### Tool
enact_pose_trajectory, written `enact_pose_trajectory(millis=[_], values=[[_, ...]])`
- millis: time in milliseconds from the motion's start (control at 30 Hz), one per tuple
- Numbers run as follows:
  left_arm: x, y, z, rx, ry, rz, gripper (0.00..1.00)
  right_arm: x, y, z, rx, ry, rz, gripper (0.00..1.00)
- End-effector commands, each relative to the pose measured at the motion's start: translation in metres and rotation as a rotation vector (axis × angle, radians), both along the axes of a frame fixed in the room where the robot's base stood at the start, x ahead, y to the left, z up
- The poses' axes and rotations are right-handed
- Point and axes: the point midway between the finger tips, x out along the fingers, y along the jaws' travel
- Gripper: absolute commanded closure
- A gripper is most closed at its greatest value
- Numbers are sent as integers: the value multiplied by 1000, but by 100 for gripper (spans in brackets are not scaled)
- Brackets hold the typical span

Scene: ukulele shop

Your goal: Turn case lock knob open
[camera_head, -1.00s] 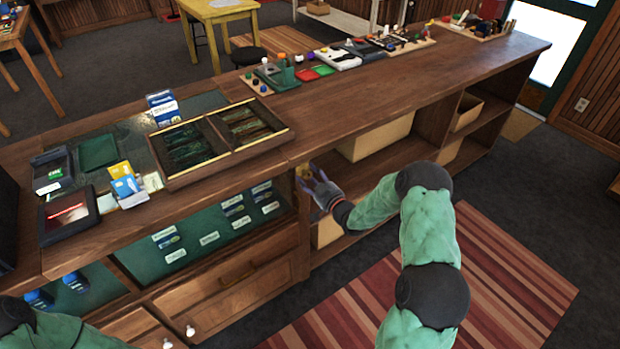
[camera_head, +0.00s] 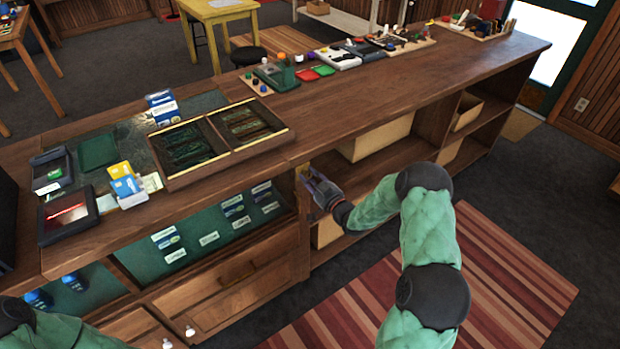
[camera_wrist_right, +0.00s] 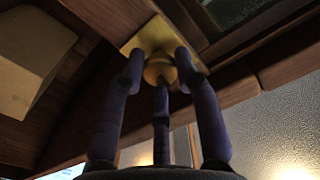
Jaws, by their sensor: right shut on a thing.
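The case lock knob (camera_wrist_right: 158,71) is a round brass knob on a square brass plate (camera_wrist_right: 150,38), seen in the right wrist view on the wooden counter case. My right gripper (camera_wrist_right: 160,66) has its purple-grey fingers closed around the knob, on both sides and in front of it. In the head view my right gripper (camera_head: 310,178) is at the counter's front post, beside the glass display section. There the fingers mostly hide the knob, with a bit of brass showing. My left gripper is out of view; only part of my left arm shows at the lower left.
The wooden counter (camera_head: 400,85) runs across the view, with a divided tray (camera_head: 222,140) on top. A tan bin (camera_head: 376,138) sits on the open shelf right of the gripper. A striped rug (camera_head: 510,265) covers the floor in front.

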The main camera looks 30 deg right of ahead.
Motion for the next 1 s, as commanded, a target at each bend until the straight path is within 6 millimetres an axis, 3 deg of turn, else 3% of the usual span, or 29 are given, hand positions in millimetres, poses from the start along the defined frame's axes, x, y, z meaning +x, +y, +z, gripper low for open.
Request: enact_pose_trajectory(millis=[1000], values=[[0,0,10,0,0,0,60,3,-8,8,942,54,-3,100]])
